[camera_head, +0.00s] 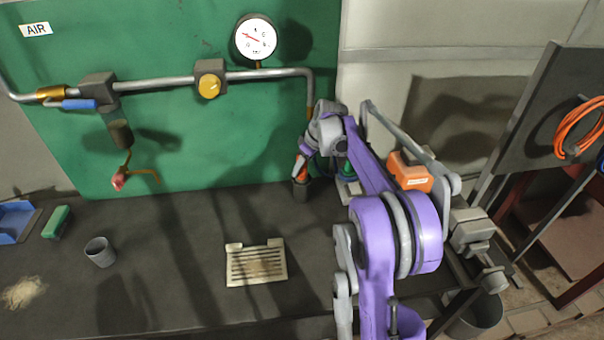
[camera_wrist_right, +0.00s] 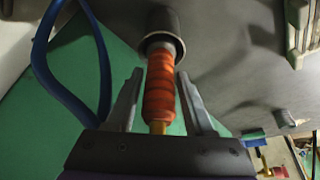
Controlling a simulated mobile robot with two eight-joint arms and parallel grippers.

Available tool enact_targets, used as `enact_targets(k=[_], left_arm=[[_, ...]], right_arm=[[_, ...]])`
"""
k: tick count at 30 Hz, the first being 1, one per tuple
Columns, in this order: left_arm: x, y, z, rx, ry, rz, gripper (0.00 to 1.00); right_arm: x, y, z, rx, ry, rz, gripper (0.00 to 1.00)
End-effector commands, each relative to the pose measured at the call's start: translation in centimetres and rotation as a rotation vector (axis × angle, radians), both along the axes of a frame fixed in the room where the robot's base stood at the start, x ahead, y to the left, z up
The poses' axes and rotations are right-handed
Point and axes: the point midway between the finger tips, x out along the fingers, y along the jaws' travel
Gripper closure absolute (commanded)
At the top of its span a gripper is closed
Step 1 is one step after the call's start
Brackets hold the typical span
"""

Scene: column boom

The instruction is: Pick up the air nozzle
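The air nozzle (camera_head: 301,163) appears to be the orange ribbed piece at the back of the bench, below the pipe's right end. One end stands in a small dark cup (camera_head: 300,189). In the wrist view the nozzle (camera_wrist_right: 160,85) has a brass fitting near my palm, and its other end enters the cup (camera_wrist_right: 160,28). My right gripper (camera_wrist_right: 159,74) is open, one finger on each side of the nozzle, with narrow gaps visible. In the head view my right gripper (camera_head: 304,156) is partly hidden by my purple arm. My left gripper is not in view.
A blue hose (camera_wrist_right: 70,85) loops beside the left finger. The green panel (camera_head: 200,130) with its metal pipe (camera_head: 270,73) stands close behind. A slotted plate (camera_head: 257,265) and a grey cup (camera_head: 100,251) are on the bench. An orange box (camera_head: 410,172) is right of my arm.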

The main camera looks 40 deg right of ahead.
Motion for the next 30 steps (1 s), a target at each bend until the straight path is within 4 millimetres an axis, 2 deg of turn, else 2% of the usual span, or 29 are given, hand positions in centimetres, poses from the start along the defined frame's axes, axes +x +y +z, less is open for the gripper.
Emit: enact_targets(k=[1, 8, 22, 26, 30], left_arm=[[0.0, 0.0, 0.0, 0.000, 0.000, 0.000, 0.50], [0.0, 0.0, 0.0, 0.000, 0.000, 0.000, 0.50], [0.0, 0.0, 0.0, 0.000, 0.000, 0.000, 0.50], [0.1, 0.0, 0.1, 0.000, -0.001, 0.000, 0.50], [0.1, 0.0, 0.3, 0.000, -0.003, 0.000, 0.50]], right_arm=[[0.0, 0.0, 0.0, 0.000, 0.000, 0.000, 0.58], [0.0, 0.0, 0.0, 0.000, 0.000, 0.000, 0.99], [0.0, 0.0, 0.3, 0.000, 0.000, 0.000, 1.00], [0.0, 0.0, 1.2, 0.000, -0.001, 0.000, 1.00], [0.0, 0.0, 3.1, 0.000, -0.001, 0.000, 1.00]])
